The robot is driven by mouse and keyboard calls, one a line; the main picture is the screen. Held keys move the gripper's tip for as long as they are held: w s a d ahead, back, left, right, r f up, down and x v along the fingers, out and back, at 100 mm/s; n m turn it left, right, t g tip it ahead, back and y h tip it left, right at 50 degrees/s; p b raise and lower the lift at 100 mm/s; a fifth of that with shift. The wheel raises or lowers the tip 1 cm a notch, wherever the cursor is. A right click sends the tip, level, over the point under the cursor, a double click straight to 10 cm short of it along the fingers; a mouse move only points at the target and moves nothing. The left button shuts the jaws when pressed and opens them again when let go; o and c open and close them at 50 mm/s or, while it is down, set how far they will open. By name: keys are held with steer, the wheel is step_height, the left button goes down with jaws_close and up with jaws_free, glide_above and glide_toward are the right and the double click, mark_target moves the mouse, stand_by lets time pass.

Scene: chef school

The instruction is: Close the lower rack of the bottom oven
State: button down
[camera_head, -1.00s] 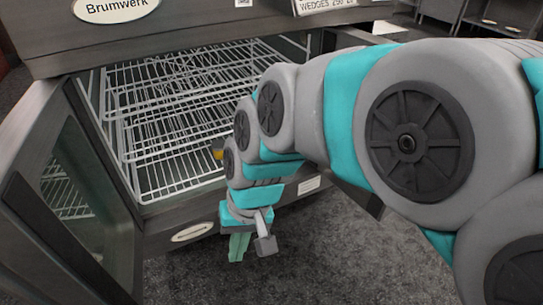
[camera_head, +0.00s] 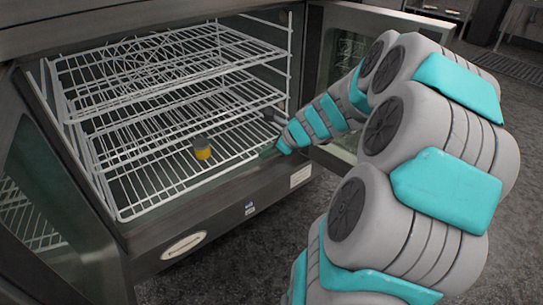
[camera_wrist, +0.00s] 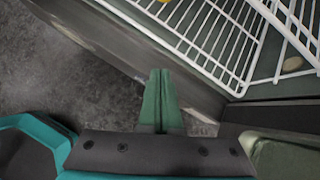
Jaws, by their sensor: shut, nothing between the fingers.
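The lower rack (camera_head: 165,192) is a white wire grid low in the open bottom oven (camera_head: 270,189). Its front rail runs close along the oven's front sill. My gripper (camera_head: 268,152) is at the right front of the oven opening, near the rack's right front corner and partly hidden in the head view. In the wrist view, my gripper (camera_wrist: 161,73) has its green fingers shut and empty over the dark sill. The rack (camera_wrist: 205,42) lies just beyond the fingertips there. I cannot tell whether they touch it.
A yellow item with a grey top (camera_head: 202,148) stands on a rack. Higher wire racks (camera_head: 165,72) fill the oven above. Glass doors stand open at the left (camera_head: 45,215) and right (camera_head: 345,60). Grey floor (camera_head: 265,240) is clear in front.

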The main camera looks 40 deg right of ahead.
steer(key=s+d+f+m+t+h, duration=0.1)
steer(key=d+f+m, duration=0.15)
steer(key=d, duration=0.25)
steer(key=d+f+m+h, duration=0.1)
steer(key=d+m, duration=0.2)
steer(key=d, duration=0.2)
steer(key=b, duration=0.3)
glide_toward(263, 144)
steer(key=shift+m, duration=0.25)
steer(key=shift+w+f, duration=0.15)
steer(key=shift+f, duration=1.15)
steer(key=shift+w+f, duration=0.2)
steer(key=shift+f, duration=1.15)
steer(key=w+p, duration=0.3)
steer(key=shift+w+a+r, duration=0.1)
steer(key=shift+w+r, duration=0.1)
steer(key=shift+w, duration=0.1)
steer(key=shift+w+f+p, duration=0.15)
steer(key=shift+w+p, duration=0.3)
steer(key=shift+w, duration=0.15)
steer(key=shift+s, duration=0.1)
